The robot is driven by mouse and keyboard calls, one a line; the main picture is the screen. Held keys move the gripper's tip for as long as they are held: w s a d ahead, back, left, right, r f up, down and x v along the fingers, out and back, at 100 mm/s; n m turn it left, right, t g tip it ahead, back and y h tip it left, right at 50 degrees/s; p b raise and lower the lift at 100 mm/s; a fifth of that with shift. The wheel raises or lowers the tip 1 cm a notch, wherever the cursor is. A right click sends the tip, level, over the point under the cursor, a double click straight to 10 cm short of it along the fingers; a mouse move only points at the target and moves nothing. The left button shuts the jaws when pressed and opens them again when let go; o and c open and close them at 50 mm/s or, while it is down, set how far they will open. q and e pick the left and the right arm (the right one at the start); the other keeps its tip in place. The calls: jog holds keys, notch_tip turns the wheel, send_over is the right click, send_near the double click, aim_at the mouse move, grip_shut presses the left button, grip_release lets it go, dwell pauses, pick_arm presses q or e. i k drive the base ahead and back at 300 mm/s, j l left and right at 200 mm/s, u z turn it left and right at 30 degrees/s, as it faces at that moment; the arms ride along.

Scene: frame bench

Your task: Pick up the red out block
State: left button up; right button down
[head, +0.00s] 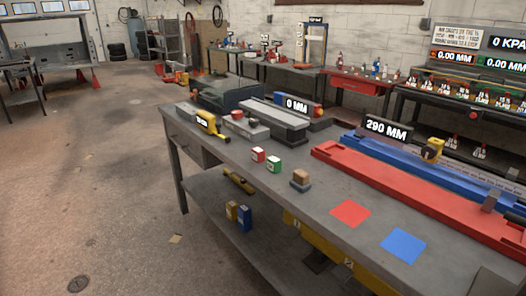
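A small red block with a white label on its front (258,155) stands on the grey workbench (310,215), left of the middle of its top. The label is too small to read. A similar green block with a white label (274,165) stands just to its right and nearer the front edge, apart from it. Neither of my grippers is in the head view, and nothing touches the red block.
A brown block on a grey base (300,178) stands right of the green block. Red (351,212) and blue (404,246) squares lie near the front edge. A long red rail (420,200) and a yellow tool (208,123) flank the blocks.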

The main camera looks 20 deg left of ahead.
aim_at(258, 153)
jog(key=i+j+z, duration=0.1)
jog(key=j, duration=0.25)
jog(key=i+j+z, duration=0.15)
jog(key=j, duration=0.2)
jog(key=i+j+z, duration=0.1)
jog(key=j, duration=0.3)
jog(key=i+j+z, duration=0.15)
jog(key=j, duration=0.25)
jog(key=i, duration=0.05)
